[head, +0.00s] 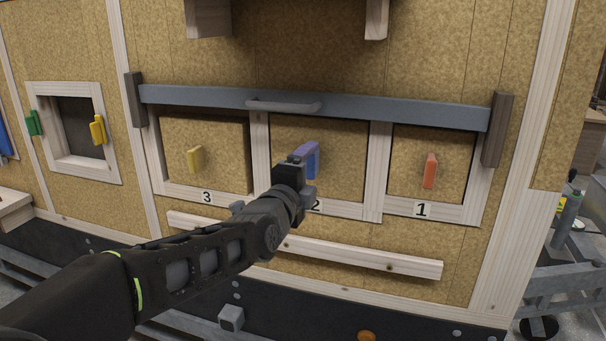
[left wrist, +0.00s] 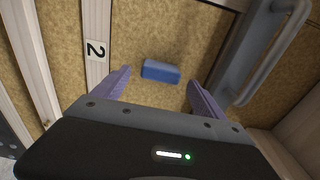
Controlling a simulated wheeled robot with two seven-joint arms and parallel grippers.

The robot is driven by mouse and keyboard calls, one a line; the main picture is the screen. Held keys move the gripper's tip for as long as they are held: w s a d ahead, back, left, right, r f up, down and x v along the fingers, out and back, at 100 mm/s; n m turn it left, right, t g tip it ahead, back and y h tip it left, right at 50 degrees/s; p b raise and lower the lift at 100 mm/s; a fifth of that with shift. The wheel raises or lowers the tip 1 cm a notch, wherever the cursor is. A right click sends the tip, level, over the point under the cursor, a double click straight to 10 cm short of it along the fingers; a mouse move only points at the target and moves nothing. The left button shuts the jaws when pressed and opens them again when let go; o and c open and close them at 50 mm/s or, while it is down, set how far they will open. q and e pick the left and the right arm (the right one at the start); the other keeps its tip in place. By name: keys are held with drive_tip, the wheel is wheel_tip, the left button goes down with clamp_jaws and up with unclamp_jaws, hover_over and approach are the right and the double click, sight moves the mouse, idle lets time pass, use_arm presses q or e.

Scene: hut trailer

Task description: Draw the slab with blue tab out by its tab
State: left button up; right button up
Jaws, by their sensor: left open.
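The slab with blue tab (head: 345,141) fills the middle opening, marked 2, and sits in its frame. Its blue tab (head: 314,162) stands out from the slab face, partly hidden by my left gripper (head: 305,154) in the head view. In the left wrist view the blue tab (left wrist: 160,71) lies between and just beyond the two purple fingertips. My left gripper (left wrist: 158,88) is open there, with a gap to the tab on both sides. My right gripper is not in view.
A grey bar (head: 390,108) with a handle (head: 284,106) runs across the tops of the openings. A slab with yellow tab (head: 195,159) is left, one with orange tab (head: 430,171) right. A wooden rail (head: 362,256) lies below.

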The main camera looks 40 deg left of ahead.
sight(312, 167)
use_arm(q)
drive_tip(key=shift+p+x, duration=0.35)
drive_tip(key=shift+x, duration=1.3)
drive_tip(key=c, duration=1.6)
drive_tip(key=shift+r, duration=0.15)
drive_tip(key=shift+s, duration=0.15)
drive_tip(key=b+v, duration=0.2)
drive_tip(key=v, duration=0.5)
drive_tip(key=shift+d, duration=0.3)
drive_tip(key=shift+s, duration=0.15)
